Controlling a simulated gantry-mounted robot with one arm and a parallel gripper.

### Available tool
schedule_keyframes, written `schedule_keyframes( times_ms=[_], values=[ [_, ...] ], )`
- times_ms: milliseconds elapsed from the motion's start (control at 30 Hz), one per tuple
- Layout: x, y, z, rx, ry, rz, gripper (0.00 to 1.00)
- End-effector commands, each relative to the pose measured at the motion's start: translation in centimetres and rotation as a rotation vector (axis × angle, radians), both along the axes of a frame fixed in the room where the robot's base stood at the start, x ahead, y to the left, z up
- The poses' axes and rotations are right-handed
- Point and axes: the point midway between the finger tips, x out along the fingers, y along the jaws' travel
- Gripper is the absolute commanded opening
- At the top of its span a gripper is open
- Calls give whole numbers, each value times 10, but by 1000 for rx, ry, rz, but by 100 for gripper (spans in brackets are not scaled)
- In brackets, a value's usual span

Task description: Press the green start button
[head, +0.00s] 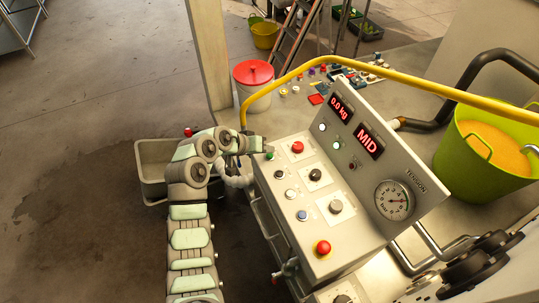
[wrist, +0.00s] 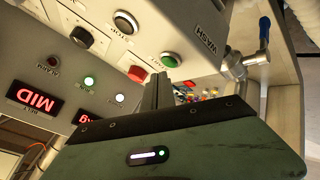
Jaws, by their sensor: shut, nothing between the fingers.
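The green button (head: 269,156) sits at the far left corner of the sloped grey control panel (head: 283,175). In the wrist view the green button (wrist: 170,60) has a pale metal rim and shows just beyond my fingertips. My gripper (head: 262,145) is over that corner of the panel, close to the button. In the wrist view my gripper (wrist: 158,77) has its dark fingers together with nothing between them. The fingertips are slightly to the left of the button there; I cannot tell whether they touch it.
A red button (head: 297,147), black knob (head: 315,174) and red emergency button (head: 322,248) share the panel. Its upright display (head: 368,143) reads "0.0 kg" and "MID". A yellow rail (head: 395,76) curves over the panel. A metal valve with a blue handle (wrist: 265,30) stands near the button.

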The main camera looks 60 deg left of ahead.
Motion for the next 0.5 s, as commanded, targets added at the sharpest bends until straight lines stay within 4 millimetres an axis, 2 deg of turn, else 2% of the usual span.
schedule_keyframes(
  times_ms=[500],
  values=[
    [0, 0, 48, 1, 0, -1, 0]
  ],
)
